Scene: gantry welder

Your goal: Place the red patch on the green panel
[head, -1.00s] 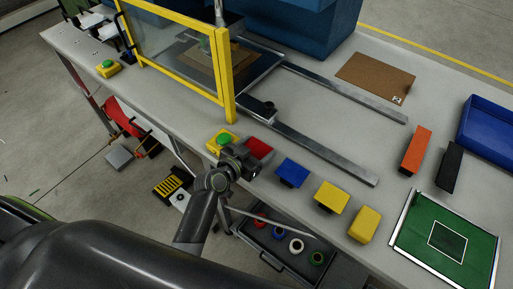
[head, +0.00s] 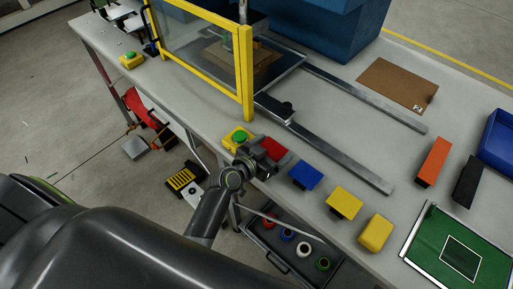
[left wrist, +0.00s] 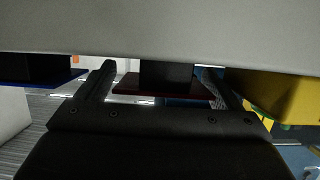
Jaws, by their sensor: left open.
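The red patch (head: 275,149) lies at the table's front edge, between the green button box and the blue patch. In the left wrist view it shows as a dark red plate (left wrist: 170,88) with a black block (left wrist: 166,74) on it, between the fingers. My left gripper (head: 262,160) is at the patch's near side, open, its fingers on either side of the block with gaps. Part of the patch is hidden by the gripper in the head view. The green panel (head: 428,237) with a white square outline lies at the right front. My right gripper is not in view.
A yellow box with a green button (head: 238,138) stands close left of the gripper. A blue patch (head: 305,174), a yellow patch (head: 344,202) and a yellow block (head: 375,232) line the front edge. Metal rails (head: 340,158) and a yellow-framed guard (head: 247,75) stand behind.

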